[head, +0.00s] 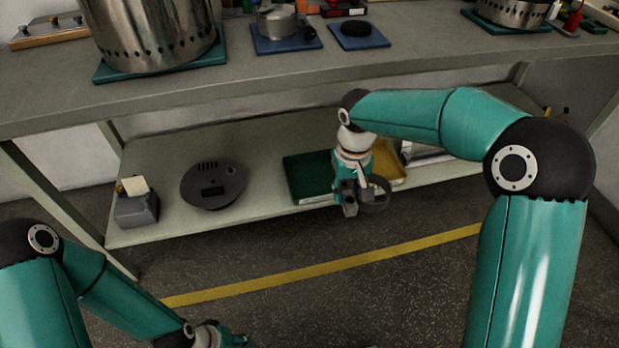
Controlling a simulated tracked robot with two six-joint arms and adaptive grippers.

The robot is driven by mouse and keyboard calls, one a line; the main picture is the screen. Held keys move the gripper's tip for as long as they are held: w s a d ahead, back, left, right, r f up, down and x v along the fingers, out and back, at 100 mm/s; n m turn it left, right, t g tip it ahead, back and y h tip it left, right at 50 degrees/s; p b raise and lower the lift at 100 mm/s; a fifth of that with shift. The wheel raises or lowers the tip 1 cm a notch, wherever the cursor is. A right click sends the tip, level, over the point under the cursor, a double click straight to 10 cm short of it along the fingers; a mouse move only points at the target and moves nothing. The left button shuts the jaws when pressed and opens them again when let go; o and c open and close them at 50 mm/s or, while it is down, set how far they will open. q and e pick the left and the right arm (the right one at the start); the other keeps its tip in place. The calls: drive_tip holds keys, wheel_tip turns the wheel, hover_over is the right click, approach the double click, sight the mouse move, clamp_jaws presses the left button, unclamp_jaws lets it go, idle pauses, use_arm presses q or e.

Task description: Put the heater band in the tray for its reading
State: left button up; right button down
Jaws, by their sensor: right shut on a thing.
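My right gripper (360,200) is shut on a dark grey ring-shaped thing, which looks like the heater band (377,197). It holds the band in front of the lower shelf's front edge. A dark green tray (303,178) lies on the lower shelf, just left of and behind the gripper, partly hidden by it. A yellow tray (391,163) is behind the gripper to the right, also partly hidden by my arm. My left gripper (222,340) is at the bottom edge, cut off, and its fingers cannot be made out.
The lower shelf (265,187) also holds a round dark grey device (213,185) and a small grey box with a pale note (137,205). The bench top (270,72) above carries a large steel cylinder (155,32) and blue mats with parts. The floor in front is clear.

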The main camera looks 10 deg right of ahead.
use_arm(q)
drive_tip(key=shift+o, duration=0.6)
drive_tip(key=shift+s, duration=0.1)
use_arm(e)
drive_tip(key=shift+a, duration=0.1)
